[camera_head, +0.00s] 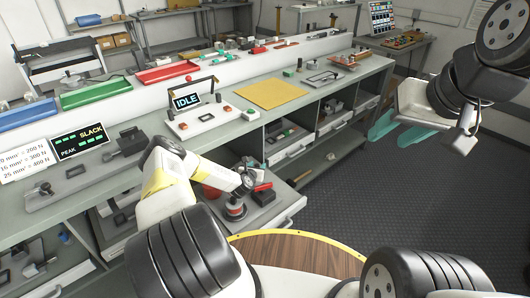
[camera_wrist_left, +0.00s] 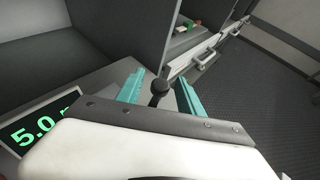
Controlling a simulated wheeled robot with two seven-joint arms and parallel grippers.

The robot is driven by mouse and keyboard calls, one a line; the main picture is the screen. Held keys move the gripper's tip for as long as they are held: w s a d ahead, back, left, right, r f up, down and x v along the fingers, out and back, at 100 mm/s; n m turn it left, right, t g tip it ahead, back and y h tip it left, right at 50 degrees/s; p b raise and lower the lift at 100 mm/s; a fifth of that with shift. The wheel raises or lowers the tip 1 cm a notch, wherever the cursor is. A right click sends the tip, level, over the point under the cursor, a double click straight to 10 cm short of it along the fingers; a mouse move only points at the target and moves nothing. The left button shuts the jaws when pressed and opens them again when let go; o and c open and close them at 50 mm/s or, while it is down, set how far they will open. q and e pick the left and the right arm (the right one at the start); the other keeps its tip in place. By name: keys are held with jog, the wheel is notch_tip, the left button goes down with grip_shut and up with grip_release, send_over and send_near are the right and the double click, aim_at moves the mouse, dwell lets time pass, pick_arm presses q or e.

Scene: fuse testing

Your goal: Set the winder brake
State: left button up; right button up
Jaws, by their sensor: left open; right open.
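In the left wrist view a small lever with a black ball knob (camera_wrist_left: 160,88) stands up from a grey surface. My left gripper (camera_wrist_left: 159,84) is open, its two teal fingers on either side of the lever with gaps visible; I cannot tell whether the fingers touch it. A black display (camera_wrist_left: 40,122) with green digits starting "5.0" is at the left, partly hidden by my gripper body. In the head view my left arm reaches down to the bench's lower front, and its fingers cannot be made out. My right gripper (camera_head: 399,131) is open and empty, in the air right of the bench.
The bench (camera_head: 225,133) above carries an IDLE display (camera_head: 186,101), a SLACK display (camera_head: 80,141) and a yellow mat (camera_head: 270,93). The dark floor (camera_head: 400,195) at right is clear.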

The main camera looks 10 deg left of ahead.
pick_arm(q)
grip_shut()
jog(key=shift+h, duration=0.3)
jog(key=m+h, duration=0.2)
jog(key=d+m+h, duration=0.1)
jog(key=shift+s+d+f+g+h, duration=0.1)
jog(key=shift+s+g+h, duration=0.2)
jog(key=shift+s+g, duration=0.1)
jog(key=m+h, duration=0.1)
jog(key=d+m+g+h, duration=0.1)
jog(key=m+h, duration=0.1)
jog(key=shift+s+d+m+g, duration=0.1)
jog(key=shift+s+m+g, duration=0.2)
jog(key=shift+s, duration=0.1)
jog(key=m+g+h, duration=0.1)
jog(key=s+m+g+h, duration=0.1)
jog(key=d+m+g+h, duration=0.1)
jog(key=shift+s+m, duration=0.25)
jog(key=shift+m, duration=0.05)
jog(key=shift+s+d+m+g+h, duration=0.1)
jog(key=shift+s+m+g+h, duration=0.35)
jog(key=shift+m+g, duration=0.25)
grip_release()
